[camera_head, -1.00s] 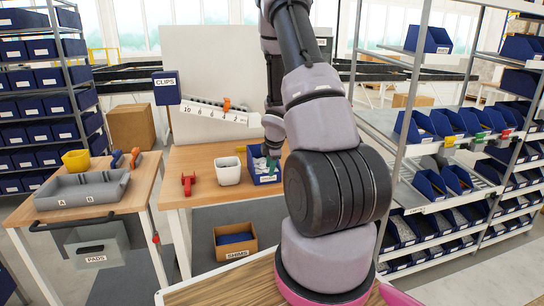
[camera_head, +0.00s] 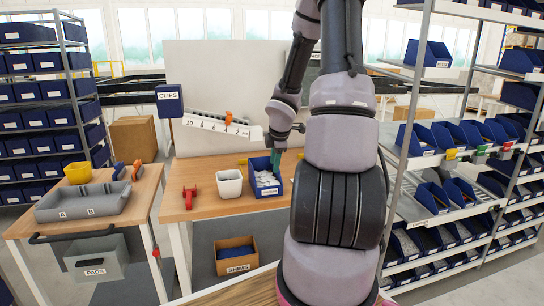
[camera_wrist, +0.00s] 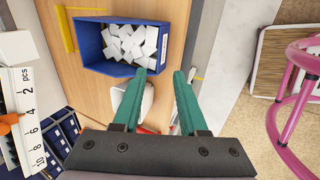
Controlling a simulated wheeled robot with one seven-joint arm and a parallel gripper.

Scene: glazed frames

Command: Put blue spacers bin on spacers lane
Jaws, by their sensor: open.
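A blue bin (camera_head: 258,190) full of white pieces stands on the wooden workbench, with a label on its front too small to read surely. It also shows in the wrist view (camera_wrist: 106,68), near the top. My gripper (camera_wrist: 160,75) is open and empty, with its two green fingers pointing at one corner of the bin. That corner appears between the fingertips in the picture; I cannot tell whether they touch it. In the head view the green fingers (camera_head: 277,158) show just above the bin's back right side. The spacers lane cannot be identified from readable labels.
A white cup (camera_head: 230,184) and a red clamp (camera_head: 189,196) stand left of the bin. A rack (camera_head: 428,158) with several blue bins and coloured tags stands at the right. A shims box (camera_head: 236,255) sits below the bench. A grey tray (camera_head: 83,204) lies on the left table.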

